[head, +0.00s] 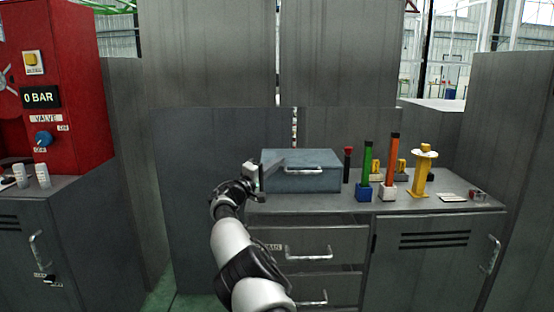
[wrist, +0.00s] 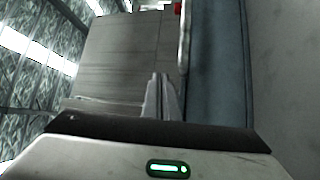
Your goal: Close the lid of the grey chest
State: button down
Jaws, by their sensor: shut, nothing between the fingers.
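The grey chest (head: 310,182) is a blue-grey box with a pale bar handle (head: 303,169) on its front. It stands on the left part of the workbench top. Its lid looks down, but I cannot tell whether it is fully shut. My gripper (head: 276,161) is at the chest's left end, near its top edge, with the fingers shut and empty. I cannot tell whether they touch the chest. In the wrist view my fingertips (wrist: 160,77) are together, and the chest (wrist: 218,65) runs along their right side with its handle (wrist: 184,45) at the edge.
The workbench (head: 436,206) has drawers and a cupboard below. Right of the chest stand a green tool (head: 367,160), an orange tool (head: 391,160) and a yellow stand (head: 422,170). A red machine (head: 70,100) is at the left. Grey panels (head: 340,60) rise behind.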

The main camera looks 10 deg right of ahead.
jog(key=shift+f, duration=0.45)
